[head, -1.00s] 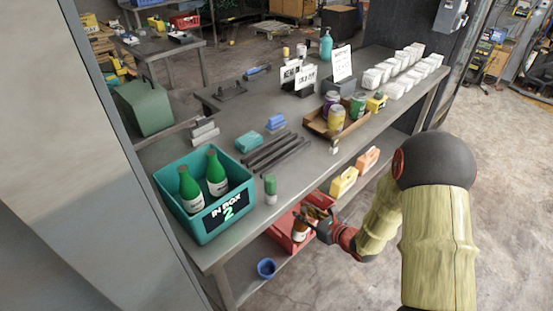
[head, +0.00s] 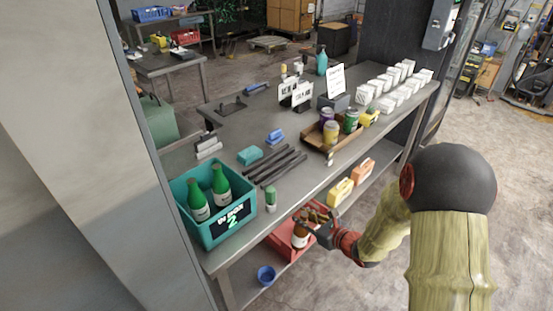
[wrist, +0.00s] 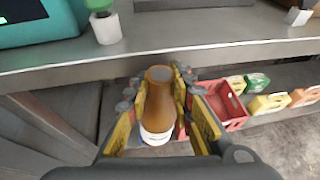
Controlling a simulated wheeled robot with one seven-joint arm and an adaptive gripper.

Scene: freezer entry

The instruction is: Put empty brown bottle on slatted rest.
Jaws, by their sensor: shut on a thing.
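The brown bottle (wrist: 158,100) has an open top and a white label, and is upright in the wrist view between my gripper's pads. My gripper (head: 318,222) is shut on it beside the table's front edge, near the red crate. The bottle also shows in the head view (head: 300,236), partly covered by the fingers. The slatted rest (head: 272,166), several dark parallel bars, lies on the grey tabletop with nothing on it, up and left of my gripper.
A teal box (head: 212,229) with two green bottles stands at the table's near left. A small green-capped bottle (head: 270,200) stands by the front edge. A brown tray (head: 318,144) with cans lies beyond the bars. A red crate (wrist: 231,112) and yellow boxes sit on the lower shelf.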

